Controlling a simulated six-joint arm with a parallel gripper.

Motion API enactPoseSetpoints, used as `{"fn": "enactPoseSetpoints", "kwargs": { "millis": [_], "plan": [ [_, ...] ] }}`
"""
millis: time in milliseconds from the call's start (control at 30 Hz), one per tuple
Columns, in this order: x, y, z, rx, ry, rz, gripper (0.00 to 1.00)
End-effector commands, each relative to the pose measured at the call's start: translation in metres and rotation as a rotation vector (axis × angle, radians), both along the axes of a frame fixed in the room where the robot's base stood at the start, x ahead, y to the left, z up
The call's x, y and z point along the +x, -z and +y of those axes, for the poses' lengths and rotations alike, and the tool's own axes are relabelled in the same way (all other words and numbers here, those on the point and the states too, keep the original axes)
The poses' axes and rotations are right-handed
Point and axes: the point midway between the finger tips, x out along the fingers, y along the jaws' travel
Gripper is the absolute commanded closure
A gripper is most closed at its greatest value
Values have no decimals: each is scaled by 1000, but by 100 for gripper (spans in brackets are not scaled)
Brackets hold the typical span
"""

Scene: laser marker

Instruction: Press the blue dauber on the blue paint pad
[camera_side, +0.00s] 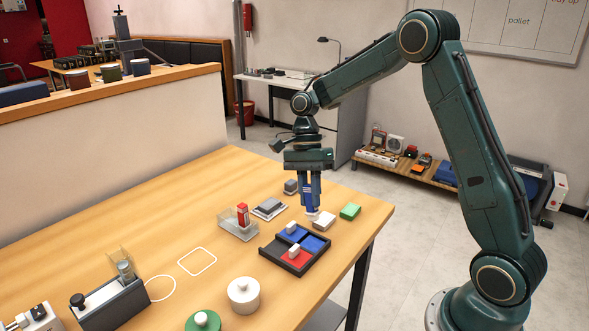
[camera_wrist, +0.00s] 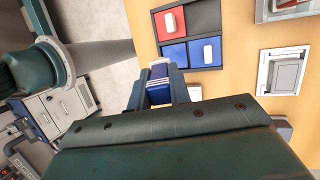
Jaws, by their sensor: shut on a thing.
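My gripper (camera_side: 310,204) points down and is shut on the blue dauber (camera_side: 308,197), which has white bands and a pale lower end. The dauber is upright, behind the dark paint tray (camera_side: 268,255) in the side view. In the wrist view the dauber (camera_wrist: 160,84) sits between the fingers. The tray has a red part, a dark part and two blue parts. I cannot tell whether the dauber's lower end touches anything.
A white block (camera_side: 323,220) and a green block (camera_side: 350,211) lie close by the gripper. A red item (camera_side: 242,213) stands in a clear holder to the left, near a grey device (camera_side: 268,207). White and green lidded pots (camera_side: 243,297) stand in front. The table's right edge is near.

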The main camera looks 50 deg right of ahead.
Motion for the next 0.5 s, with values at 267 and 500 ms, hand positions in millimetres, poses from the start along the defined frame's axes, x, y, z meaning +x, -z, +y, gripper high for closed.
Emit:
{"fn": "enactPoseSetpoints", "kwargs": {
  "millis": [267, 500],
  "plan": [
    [0, 2, 0, 0, 2, 1, 100],
    [0, 12, 0, 1, 2, 3, 100]
  ]
}}
